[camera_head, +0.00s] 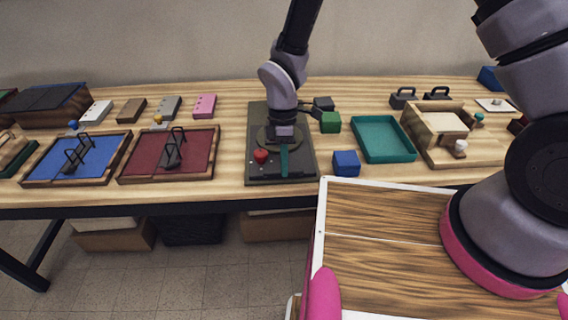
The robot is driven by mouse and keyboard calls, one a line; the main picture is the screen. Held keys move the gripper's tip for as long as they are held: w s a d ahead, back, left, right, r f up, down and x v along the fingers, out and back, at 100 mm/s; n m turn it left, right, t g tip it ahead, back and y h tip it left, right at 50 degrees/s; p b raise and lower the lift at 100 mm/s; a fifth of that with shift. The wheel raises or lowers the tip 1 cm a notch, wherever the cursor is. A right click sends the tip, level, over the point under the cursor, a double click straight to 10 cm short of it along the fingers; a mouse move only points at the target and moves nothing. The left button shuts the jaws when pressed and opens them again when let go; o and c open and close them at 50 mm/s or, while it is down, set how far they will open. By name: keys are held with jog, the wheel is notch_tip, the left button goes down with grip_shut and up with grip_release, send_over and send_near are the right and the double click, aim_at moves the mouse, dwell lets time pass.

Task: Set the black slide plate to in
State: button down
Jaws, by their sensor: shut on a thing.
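A black plate (305,168) lies flat on the wooden table, in the middle of the head view. A red knob (260,156) stands on its left front part. A narrow dark green strip (284,162) shows near its front, just below my gripper. My gripper (284,140) points down over the middle of the plate, right of the red knob. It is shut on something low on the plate. The gripper hides that thing, so I cannot tell its shape or how far any slide stands.
A green block (330,122) and a dark block (323,103) stand close to the right of my gripper. A blue block (346,163) and a teal tray (357,129) lie further right. Red (140,154) and blue (50,163) framed panels with raised black handles lie left.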

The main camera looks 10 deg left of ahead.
dwell(0.6)
jog(key=w+a, duration=0.1)
jog(key=w, duration=0.6)
jog(key=w+a, duration=0.1)
jog(key=w, duration=0.2)
jog(key=shift+w+a, duration=0.35)
jog(key=c, duration=0.9)
grip_release()
jog(key=v, duration=1)
jog(key=shift+r, duration=0.4)
